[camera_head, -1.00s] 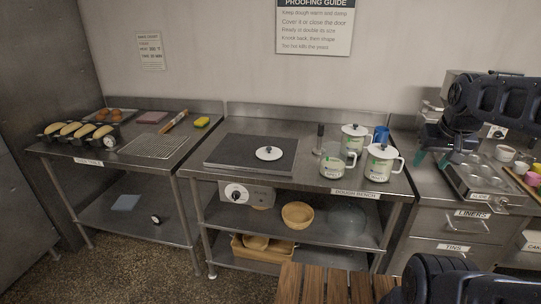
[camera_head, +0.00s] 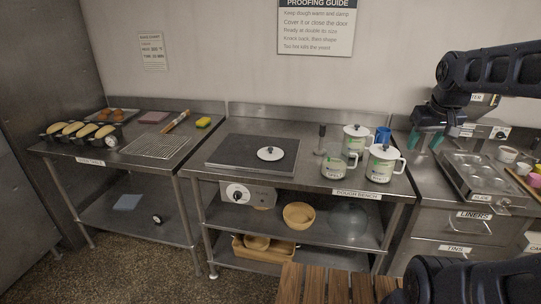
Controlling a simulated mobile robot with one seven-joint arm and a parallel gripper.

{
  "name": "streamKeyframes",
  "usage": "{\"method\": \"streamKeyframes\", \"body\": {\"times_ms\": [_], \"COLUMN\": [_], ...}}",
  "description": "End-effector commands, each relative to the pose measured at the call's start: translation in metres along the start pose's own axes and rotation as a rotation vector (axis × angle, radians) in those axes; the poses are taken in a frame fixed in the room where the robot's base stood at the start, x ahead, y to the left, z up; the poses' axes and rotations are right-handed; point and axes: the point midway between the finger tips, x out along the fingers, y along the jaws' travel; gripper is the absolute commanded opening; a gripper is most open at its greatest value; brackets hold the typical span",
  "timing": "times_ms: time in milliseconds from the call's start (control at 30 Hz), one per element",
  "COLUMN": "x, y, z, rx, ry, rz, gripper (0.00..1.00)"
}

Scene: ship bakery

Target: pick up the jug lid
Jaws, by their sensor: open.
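The jug lid (camera_head: 270,153) is a white round disc with a dark knob. It lies flat on the dark slab (camera_head: 228,150) on the middle bench. An open-topped jug (camera_head: 335,163) stands right of the slab, and two lidded white jugs, one at the back (camera_head: 355,138) and one in front (camera_head: 382,165), stand beside it. My gripper (camera_head: 428,140) is open and empty at the right, above the edge of the right-hand counter, well apart from the lid.
A dark upright cylinder (camera_head: 321,135) stands between slab and jugs. A blue cup (camera_head: 383,135) is behind the jugs. A metal tin (camera_head: 475,172) sits on the right counter. A wooden slatted surface (camera_head: 330,285) is at the front. The air above the slab is clear.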

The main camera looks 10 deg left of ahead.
Motion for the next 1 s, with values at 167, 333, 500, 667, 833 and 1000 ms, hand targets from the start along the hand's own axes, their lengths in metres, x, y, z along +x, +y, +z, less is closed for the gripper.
{"method": "streamKeyframes", "body": {"times_ms": [167, 333, 500, 667, 833, 1000], "x": [-0.001, 0.003, 0.013, 0.028, 0.048, 0.073], "y": [-0.013, -0.029, -0.052, -0.079, -0.112, -0.15], "z": [-0.056, -0.107, -0.156, -0.2, -0.244, -0.283], "rx": [-0.163, -0.317, -0.471, -0.616, -0.77, -0.921], "ry": [-0.036, -0.067, -0.095, -0.12, -0.146, -0.171], "rz": [-0.009, -0.021, -0.033, -0.049, -0.067, -0.089], "gripper": [0.49, 0.49, 0.49, 0.49, 0.49, 0.49]}}
